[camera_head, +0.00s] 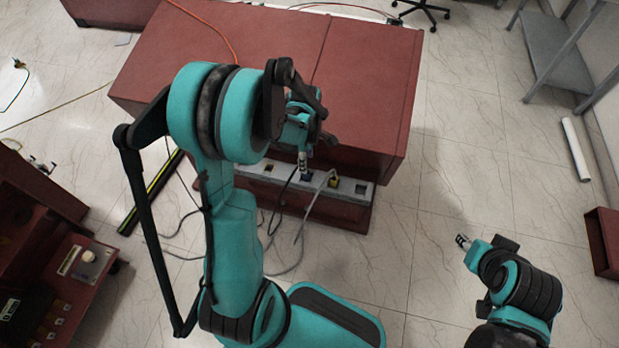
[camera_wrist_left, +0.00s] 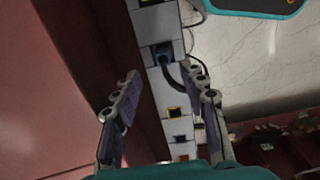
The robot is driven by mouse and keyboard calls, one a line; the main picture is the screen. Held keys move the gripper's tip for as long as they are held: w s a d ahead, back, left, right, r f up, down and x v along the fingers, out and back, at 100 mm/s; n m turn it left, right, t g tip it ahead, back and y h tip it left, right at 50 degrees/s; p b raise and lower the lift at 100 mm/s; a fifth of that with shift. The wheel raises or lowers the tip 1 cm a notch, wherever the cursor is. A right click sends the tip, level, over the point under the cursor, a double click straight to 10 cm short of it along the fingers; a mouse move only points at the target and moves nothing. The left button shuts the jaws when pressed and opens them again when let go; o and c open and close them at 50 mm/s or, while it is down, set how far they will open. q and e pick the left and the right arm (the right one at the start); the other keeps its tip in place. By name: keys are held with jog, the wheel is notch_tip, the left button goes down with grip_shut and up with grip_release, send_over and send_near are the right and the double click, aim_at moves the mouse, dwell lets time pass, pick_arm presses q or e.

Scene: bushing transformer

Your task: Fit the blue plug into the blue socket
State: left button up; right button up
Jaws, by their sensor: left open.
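The blue plug (camera_wrist_left: 166,60), on a dark cable, sits at the blue socket (camera_wrist_left: 155,47) in the pale socket strip in the left wrist view. It appears to be in the socket, but how deep I cannot tell. In the head view the blue plug (camera_head: 307,177) shows just below my left gripper (camera_head: 303,160). In the left wrist view my left gripper (camera_wrist_left: 163,84) is open, its two fingers apart on either side of the strip, with nothing between them. My right gripper (camera_head: 463,241) is low on the right, away from the strip, its jaws too small to judge.
The strip (camera_head: 351,190) runs along the front of a dark red cabinet (camera_head: 364,85). A yellow plug (camera_head: 333,181) with a grey cable is in it, right of the blue one. Loose cables hang to the floor. A red bench (camera_head: 85,268) stands lower left; open floor lies right.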

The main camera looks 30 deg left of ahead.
aim_at(307, 176)
pick_arm(q)
jog(key=f+b, duration=0.1)
jog(key=f, duration=0.1)
jog(key=f+b, duration=0.1)
jog(key=f, duration=0.2)
jog(key=shift+s+d+f+b, duration=0.2)
jog(key=shift+f+b, duration=0.1)
jog(key=shift+b, duration=0.05)
jog(key=shift+r, duration=0.1)
jog(key=shift+c, duration=0.6)
grip_shut()
